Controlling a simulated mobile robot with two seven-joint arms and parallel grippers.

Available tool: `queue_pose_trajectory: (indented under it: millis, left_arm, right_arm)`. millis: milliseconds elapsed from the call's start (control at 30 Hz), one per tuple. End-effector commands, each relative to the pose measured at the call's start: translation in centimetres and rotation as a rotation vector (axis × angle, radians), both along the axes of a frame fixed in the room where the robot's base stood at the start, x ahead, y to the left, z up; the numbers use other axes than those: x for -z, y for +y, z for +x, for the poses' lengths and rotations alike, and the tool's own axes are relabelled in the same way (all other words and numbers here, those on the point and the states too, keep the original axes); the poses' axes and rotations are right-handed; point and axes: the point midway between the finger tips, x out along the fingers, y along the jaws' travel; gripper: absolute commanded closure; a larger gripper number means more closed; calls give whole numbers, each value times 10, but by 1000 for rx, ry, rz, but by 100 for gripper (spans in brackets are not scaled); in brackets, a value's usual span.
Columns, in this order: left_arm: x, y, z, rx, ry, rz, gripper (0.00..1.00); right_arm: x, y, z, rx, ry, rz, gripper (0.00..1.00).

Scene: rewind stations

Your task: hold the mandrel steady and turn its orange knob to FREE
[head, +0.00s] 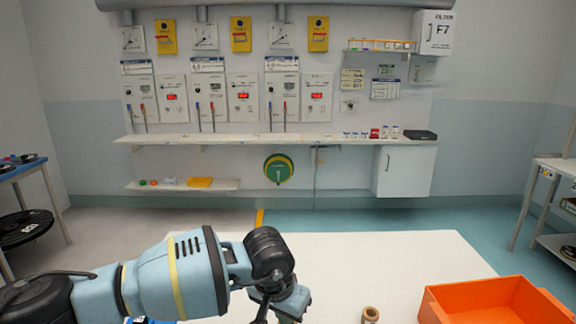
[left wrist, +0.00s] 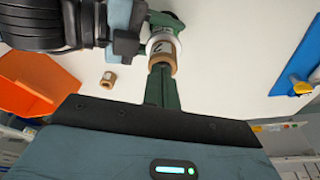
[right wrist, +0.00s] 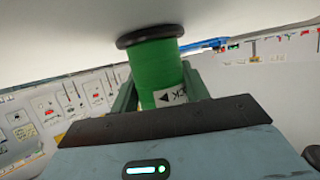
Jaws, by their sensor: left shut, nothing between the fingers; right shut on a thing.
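In the left wrist view my left gripper (left wrist: 161,82) is shut, its green fingers together and empty. Its tips are close to a tan ring (left wrist: 162,64) on a white cylinder (left wrist: 162,45) with a dark mark, which I cannot surely name as the mandrel. In the right wrist view my right gripper (right wrist: 158,88) is shut on a green spool (right wrist: 155,65) with a dark flange and a white label with an arrow. The spool sits between the fingers. I cannot make out the orange knob or the word FREE in any view. The right gripper is outside the head view.
A white table (head: 390,260) lies ahead. An orange bin (head: 500,300) is at its right, and a short tan core (head: 370,314) stands left of it. The table's middle is clear.

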Motion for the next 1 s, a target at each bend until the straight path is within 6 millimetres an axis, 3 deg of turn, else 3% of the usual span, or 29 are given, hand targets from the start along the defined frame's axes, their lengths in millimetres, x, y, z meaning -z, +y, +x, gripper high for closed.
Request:
queue_pose_trajectory:
  millis: [1000]
  left_arm:
    - [0, 6, 4, -2, -1, -1, 100]
  right_arm:
    - [3, -1, -1, 0, 5, -4, 84]
